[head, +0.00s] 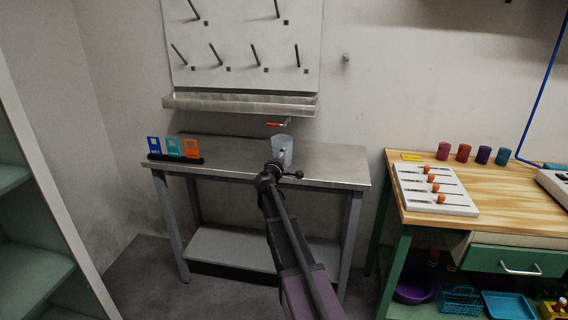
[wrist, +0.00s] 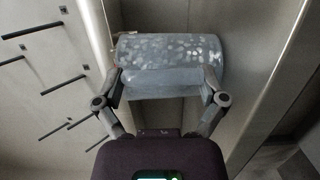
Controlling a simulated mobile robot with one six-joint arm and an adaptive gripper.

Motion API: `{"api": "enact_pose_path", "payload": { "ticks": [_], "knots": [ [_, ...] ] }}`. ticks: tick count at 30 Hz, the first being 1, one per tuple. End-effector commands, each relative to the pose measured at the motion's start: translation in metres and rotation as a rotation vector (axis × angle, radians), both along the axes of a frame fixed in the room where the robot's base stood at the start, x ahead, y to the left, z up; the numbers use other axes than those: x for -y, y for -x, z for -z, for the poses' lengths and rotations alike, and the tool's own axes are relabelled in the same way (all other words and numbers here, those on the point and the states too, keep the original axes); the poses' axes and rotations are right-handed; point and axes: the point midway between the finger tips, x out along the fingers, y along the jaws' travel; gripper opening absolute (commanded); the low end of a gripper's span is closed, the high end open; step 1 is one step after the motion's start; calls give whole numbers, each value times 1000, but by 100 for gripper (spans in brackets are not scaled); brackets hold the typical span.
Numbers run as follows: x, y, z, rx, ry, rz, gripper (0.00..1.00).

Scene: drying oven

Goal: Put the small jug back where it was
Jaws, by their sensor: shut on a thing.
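The small jug (head: 282,146) is clear, pale blue-grey plastic, and appears upright in the head view over the back half of the steel table (head: 230,156). My gripper (head: 274,169) reaches it from the front and is shut on it.
A white peg board (head: 240,70) with a metal trough (head: 240,104) is on the wall above the table. A red-handled valve (head: 277,124) is just above the jug. A rack of coloured cards (head: 174,149) stands left. The table's right end is clear. A wooden bench (head: 500,190) stands right.

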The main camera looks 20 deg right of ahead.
Motion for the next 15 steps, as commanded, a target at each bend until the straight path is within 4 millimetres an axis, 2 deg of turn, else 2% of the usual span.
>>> {"api": "enact_pose_path", "payload": {
  "ticks": [14,15],
  "knots": [
    [0,0,4,1,1,0,30],
    [0,0,3,0,0,0,100]
  ]
}}
